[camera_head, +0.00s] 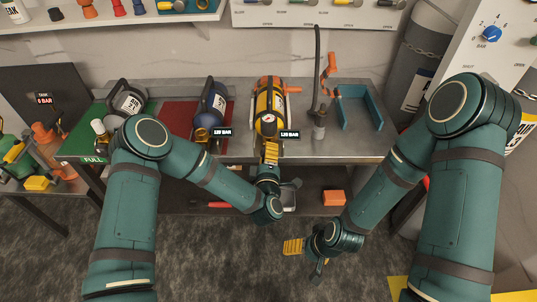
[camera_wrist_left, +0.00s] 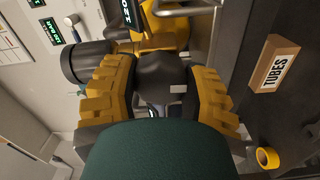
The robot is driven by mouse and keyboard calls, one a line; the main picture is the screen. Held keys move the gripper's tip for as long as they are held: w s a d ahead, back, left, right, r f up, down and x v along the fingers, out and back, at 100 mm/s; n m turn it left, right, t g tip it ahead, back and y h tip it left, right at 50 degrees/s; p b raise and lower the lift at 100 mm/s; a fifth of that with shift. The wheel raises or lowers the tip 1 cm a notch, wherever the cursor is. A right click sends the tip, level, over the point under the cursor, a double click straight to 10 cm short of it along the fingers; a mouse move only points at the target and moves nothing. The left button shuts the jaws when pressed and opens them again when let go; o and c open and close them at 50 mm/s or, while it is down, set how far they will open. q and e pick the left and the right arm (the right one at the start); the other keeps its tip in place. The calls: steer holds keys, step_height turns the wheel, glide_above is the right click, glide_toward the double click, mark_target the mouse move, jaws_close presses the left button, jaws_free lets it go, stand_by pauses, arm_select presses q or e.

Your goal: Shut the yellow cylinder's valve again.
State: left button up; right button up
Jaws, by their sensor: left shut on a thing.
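The yellow cylinder (camera_head: 262,101) lies on the bench with black bands, an orange part at its far end and a round gauge (camera_head: 268,119) at its near end. My left gripper (camera_head: 271,152) is at this near end. In the left wrist view its yellow pads (camera_wrist_left: 160,82) are on both sides of a dark valve knob (camera_wrist_left: 163,70), shut on it. The yellow body (camera_wrist_left: 165,27) shows just beyond. The knob's turn position cannot be read. My right gripper (camera_head: 308,250) hangs empty in front of the bench, its yellow fingers apart.
A blue cylinder (camera_head: 211,104) on a red mat and a dark grey cylinder (camera_head: 127,98) on a green mat lie to the left. A black hose (camera_head: 317,70) and a teal cradle (camera_head: 360,107) stand to the right. An orange box (camera_head: 333,198) sits on the lower shelf.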

arm_select(q)
steer(key=m+b, duration=0.1)
steer(key=m, duration=0.3)
steer(key=shift+m, duration=0.4)
steer(key=m+b, duration=0.2)
steer(key=m, duration=0.7)
steer(key=shift+d+b, duration=0.1)
steer(key=shift+b, duration=0.25)
steer(key=m, duration=0.3)
steer(key=shift+r+m, duration=0.1)
steer(key=shift+m, duration=0.2)
steer(key=m, duration=0.4)
steer(key=shift+m, duration=0.3)
steer(key=m, duration=1.3)
steer(key=shift+m, duration=0.3)
